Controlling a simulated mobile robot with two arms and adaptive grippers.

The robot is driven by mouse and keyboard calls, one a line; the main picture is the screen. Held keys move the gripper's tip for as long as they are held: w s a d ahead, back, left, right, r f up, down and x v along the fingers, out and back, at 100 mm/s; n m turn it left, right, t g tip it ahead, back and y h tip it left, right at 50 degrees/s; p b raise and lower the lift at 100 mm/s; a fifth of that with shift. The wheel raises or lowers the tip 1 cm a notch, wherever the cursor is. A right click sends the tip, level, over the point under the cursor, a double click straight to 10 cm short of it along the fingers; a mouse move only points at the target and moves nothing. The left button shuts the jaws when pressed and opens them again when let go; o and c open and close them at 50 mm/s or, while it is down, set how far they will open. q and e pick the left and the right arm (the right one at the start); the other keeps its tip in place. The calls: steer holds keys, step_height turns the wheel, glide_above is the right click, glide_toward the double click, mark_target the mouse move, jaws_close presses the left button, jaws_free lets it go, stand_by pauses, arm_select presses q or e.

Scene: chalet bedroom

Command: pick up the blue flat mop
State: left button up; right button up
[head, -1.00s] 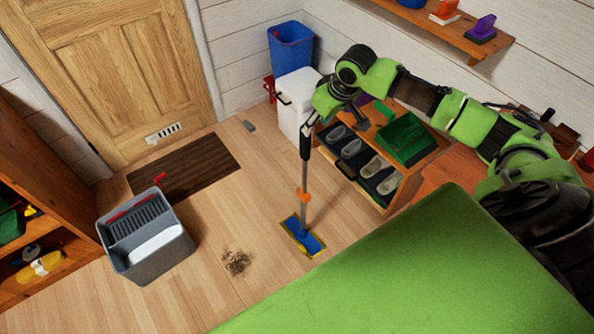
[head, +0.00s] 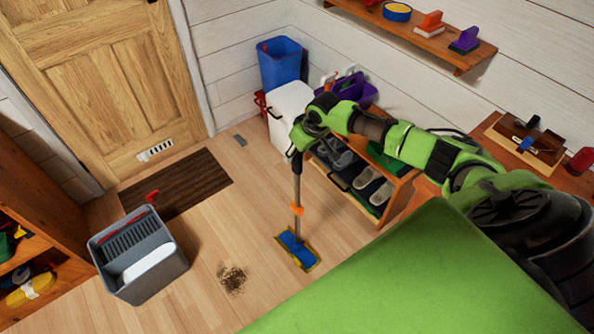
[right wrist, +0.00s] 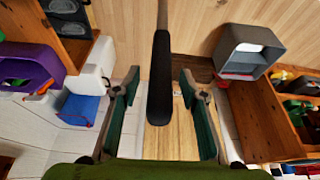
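The blue flat mop stands upright on the wooden floor, its blue head (head: 297,250) with yellow edges flat on the boards. My right gripper (head: 296,143) is at the top of the handle. In the right wrist view, the black grip (right wrist: 160,80) lies between the two spread fingers of my right gripper (right wrist: 160,88), with a visible gap on both sides. My left gripper is not in view.
A grey mop bucket (head: 140,260) stands left, near a brown doormat (head: 178,184) and a dirt patch (head: 232,278). A shoe rack (head: 375,210), a white bin (head: 290,112) and a blue bin (head: 280,63) stand behind the mop. Floor around the mop head is mostly clear.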

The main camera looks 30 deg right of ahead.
jaws_close()
steer(key=shift+r, duration=0.15)
steer(key=shift+w+r, duration=0.1)
